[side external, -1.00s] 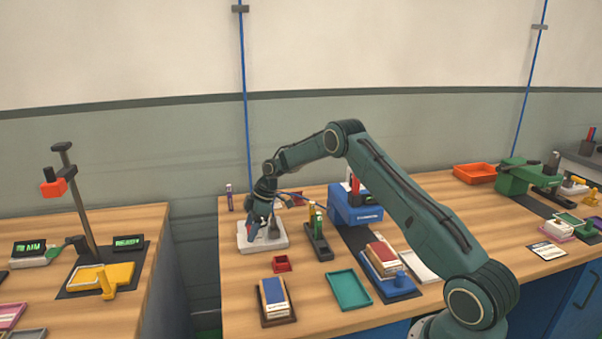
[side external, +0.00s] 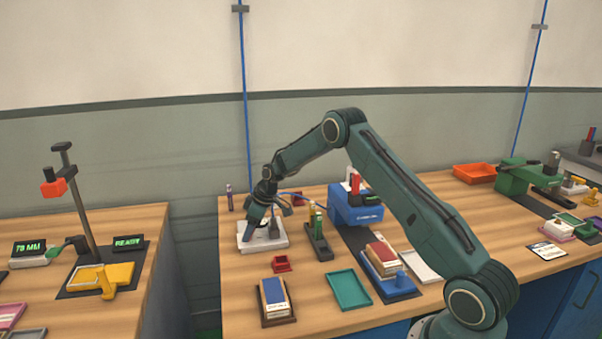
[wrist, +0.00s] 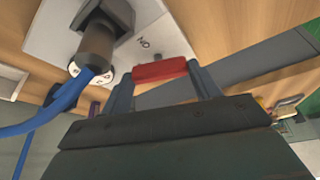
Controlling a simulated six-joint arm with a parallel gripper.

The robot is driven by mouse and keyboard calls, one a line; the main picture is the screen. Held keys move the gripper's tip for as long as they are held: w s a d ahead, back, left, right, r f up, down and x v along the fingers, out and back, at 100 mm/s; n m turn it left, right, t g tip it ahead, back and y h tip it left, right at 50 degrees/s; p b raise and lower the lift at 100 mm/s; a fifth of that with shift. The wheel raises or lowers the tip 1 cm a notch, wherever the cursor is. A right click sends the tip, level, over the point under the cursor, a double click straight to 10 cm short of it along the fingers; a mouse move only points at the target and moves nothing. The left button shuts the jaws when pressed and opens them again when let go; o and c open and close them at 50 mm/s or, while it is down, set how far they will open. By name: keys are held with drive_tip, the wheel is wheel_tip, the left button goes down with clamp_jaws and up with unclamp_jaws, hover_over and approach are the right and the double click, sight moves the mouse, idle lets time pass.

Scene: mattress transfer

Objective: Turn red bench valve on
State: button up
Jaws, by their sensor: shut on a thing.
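The red valve handle (wrist: 160,70) is a short red bar above a pale plate (wrist: 55,30). My gripper (wrist: 163,82) is shut on it, with one finger at each end of the red bar in the wrist view. Dark lettering that looks like "ON" upside down is on the plate just beyond the handle. In the side external view my gripper (side external: 249,233) is low over the left part of the white plate (side external: 278,241), and the handle is hidden there. A dark round fitting (wrist: 97,42) with a blue hose (wrist: 62,104) stands beside the handle.
Bare wood is left of the small red tray.

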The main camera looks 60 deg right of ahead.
drive_tip(key=m+h, duration=0.1)
drive_tip(key=m, duration=0.1)
drive_tip(key=m+h, duration=0.1)
drive_tip(key=m, duration=0.2)
drive_tip(key=m+h, duration=0.1)
drive_tip(key=m, duration=0.1)
drive_tip(key=shift+a, duration=0.25)
drive_tip(key=m+h, duration=0.1)
drive_tip(key=m, duration=0.2)
drive_tip(key=m+h, duration=0.1)
drive_tip(key=m, duration=0.2)
drive_tip(key=shift+w+m+g, duration=0.1)
drive_tip(key=shift+m+g, duration=0.2)
drive_tip(key=o, duration=1)
drive_tip(key=shift+a, duration=0.1)
drive_tip(key=v, duration=1.3)
drive_tip(key=shift+a+r, duration=0.1)
drive_tip(key=shift+r, duration=0.35)
drive_tip(key=shift+r, duration=0.1)
